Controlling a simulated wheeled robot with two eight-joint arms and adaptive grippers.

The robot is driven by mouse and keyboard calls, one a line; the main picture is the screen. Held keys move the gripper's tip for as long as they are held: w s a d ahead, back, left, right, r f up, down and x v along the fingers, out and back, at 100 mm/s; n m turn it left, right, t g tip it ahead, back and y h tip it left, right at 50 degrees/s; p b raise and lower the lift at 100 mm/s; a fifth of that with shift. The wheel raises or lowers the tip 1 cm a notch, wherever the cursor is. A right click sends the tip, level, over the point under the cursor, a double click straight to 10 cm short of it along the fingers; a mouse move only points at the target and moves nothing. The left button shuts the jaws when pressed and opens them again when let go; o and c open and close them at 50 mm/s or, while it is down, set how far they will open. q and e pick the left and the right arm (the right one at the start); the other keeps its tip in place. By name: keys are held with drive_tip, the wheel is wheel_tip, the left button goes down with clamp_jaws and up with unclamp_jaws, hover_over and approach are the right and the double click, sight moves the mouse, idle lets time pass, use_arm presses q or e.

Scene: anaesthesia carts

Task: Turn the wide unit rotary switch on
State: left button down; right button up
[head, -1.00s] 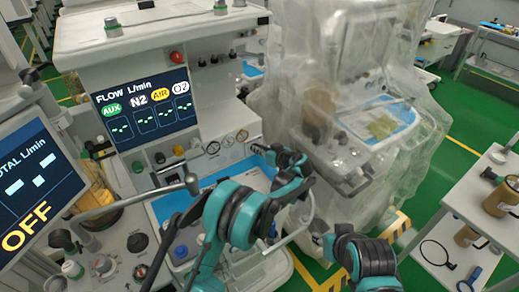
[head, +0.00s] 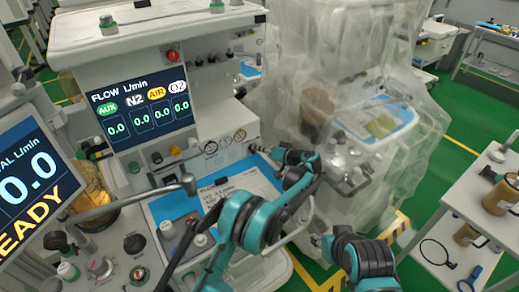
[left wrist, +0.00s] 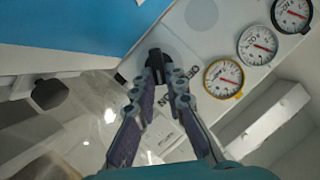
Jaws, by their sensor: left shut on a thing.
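The wide unit is the anaesthesia machine (head: 222,18) with the flow screen (head: 140,110), which reads 0.0 in each column. Its rotary switch is a black knob (left wrist: 157,62) in the left wrist view, on a pale panel with OFF and ON lettering beside it. My left gripper (left wrist: 166,80) is shut on this knob, one finger on each side. In the head view, my left gripper (head: 264,151) reaches the panel's right end, and the knob is mostly hidden there.
A side screen (head: 30,185) at the left reads 0.0 and READY. Round gauges (head: 225,141) sit close to the switch. A plastic-covered machine (head: 340,90) stands to the right. A white trolley (head: 465,215) with canisters stands at the far right.

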use_arm(q)
drive_tip(key=shift+a, duration=0.2)
drive_tip(key=c, duration=1.6)
unclamp_jaws()
drive_tip(key=shift+w, duration=0.1)
drive_tip(key=shift+o, duration=0.2)
drive_tip(key=shift+a+f, duration=0.1)
drive_tip(key=shift+f, duration=0.05)
drive_tip(key=v, duration=1.2)
